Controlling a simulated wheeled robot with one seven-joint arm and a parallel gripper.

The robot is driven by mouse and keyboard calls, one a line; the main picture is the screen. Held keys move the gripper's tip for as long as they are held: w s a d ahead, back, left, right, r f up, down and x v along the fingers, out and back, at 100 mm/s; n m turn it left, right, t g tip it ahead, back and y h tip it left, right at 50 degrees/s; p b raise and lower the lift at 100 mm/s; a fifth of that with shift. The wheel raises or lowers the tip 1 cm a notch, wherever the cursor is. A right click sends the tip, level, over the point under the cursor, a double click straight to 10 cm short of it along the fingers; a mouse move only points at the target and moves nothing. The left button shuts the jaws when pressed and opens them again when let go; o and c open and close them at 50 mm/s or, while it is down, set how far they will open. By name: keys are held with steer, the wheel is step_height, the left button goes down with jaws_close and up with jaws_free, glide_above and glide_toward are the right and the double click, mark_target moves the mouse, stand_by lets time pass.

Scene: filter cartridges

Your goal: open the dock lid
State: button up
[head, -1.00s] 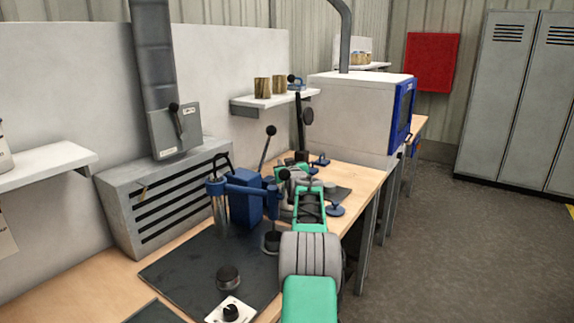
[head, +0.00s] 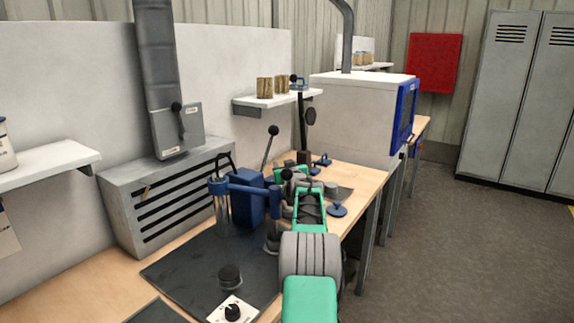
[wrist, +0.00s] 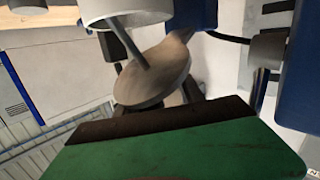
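I cannot make out for certain which part is the dock lid. A blue bench device (head: 246,203) with a side arm over an upright cylinder (head: 221,218) stands on a dark mat. My green and grey arm reaches along the bench, and my gripper (head: 287,180) is small and partly hidden among parts right of the blue device. In the wrist view, a tan round disc (wrist: 155,75) with a thin rod crossing it lies just beyond my green gripper body. Dark finger-like parts show behind the disc, which hides their tips; I cannot tell whether they touch it.
A black knob (head: 230,277) and a white dial box (head: 232,311) sit at the front. A blue disc-based piece (head: 337,210) stands near the bench's right edge. A tall black lever (head: 302,120) rises behind my gripper. The floor at right is clear.

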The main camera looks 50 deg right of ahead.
steer(key=shift+o, duration=0.7)
steer(key=shift+f, duration=0.15)
steer(key=shift+s+d+r, duration=0.15)
steer(key=shift+d+r, duration=0.1)
steer(key=shift+s, duration=0.1)
steer(key=shift+s+a+r, duration=0.1)
steer(key=shift+s+a, duration=0.05)
steer(key=shift+s, duration=0.1)
steer(key=b+v, duration=0.1)
steer(key=v, duration=0.6)
steer(key=shift+a, duration=0.15)
